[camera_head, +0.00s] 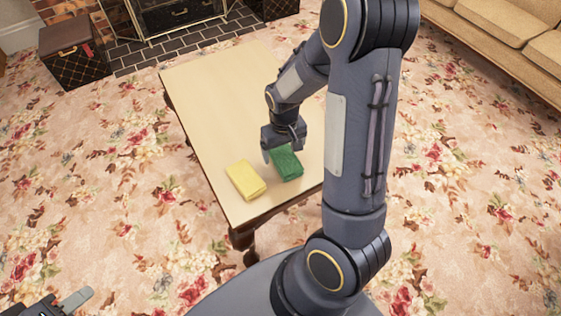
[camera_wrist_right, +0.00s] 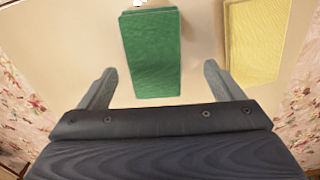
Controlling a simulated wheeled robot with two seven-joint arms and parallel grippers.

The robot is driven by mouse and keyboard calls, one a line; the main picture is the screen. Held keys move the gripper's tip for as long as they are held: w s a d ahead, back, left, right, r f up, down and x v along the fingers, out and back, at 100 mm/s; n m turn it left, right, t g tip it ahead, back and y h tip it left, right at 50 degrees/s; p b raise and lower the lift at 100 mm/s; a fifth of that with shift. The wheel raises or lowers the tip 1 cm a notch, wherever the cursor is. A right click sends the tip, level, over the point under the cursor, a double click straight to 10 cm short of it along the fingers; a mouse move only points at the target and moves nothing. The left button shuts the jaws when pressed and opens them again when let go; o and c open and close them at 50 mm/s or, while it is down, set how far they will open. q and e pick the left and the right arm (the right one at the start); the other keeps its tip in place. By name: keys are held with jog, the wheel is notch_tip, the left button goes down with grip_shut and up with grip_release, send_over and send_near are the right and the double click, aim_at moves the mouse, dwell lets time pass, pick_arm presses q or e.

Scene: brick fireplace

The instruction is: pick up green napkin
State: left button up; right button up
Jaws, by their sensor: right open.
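The green napkin (camera_head: 286,164) is a folded block lying on the table near its front end. It also shows in the right wrist view (camera_wrist_right: 153,52), upper middle, with its near end between the two fingers' lines. My right gripper (camera_head: 282,148) is open and empty, close to the napkin's far end in the head view. In the wrist view the right gripper (camera_wrist_right: 159,74) has its fingers spread on either side of the napkin, with a gap to each. My left gripper (camera_head: 66,302) shows only partly at the bottom left corner, far from the napkin.
A yellow napkin (camera_head: 246,180) lies just left of the green one, and at right in the wrist view (camera_wrist_right: 256,40). The pale wooden table (camera_head: 215,95) is otherwise clear. A dark trunk (camera_head: 75,58), fireplace and sofa (camera_head: 500,25) stand beyond.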

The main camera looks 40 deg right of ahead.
aim_at(286, 160)
jog(key=f, duration=0.1)
jog(key=f+b, duration=0.1)
jog(key=f, duration=0.1)
jog(key=f+b, duration=0.1)
jog(key=f, duration=0.1)
jog(key=shift+s+d, duration=0.3)
jog(key=shift+s, duration=0.05)
jog(key=c, duration=1.1)
jog(key=shift+o, duration=0.2)
jog(key=shift+r, duration=0.15)
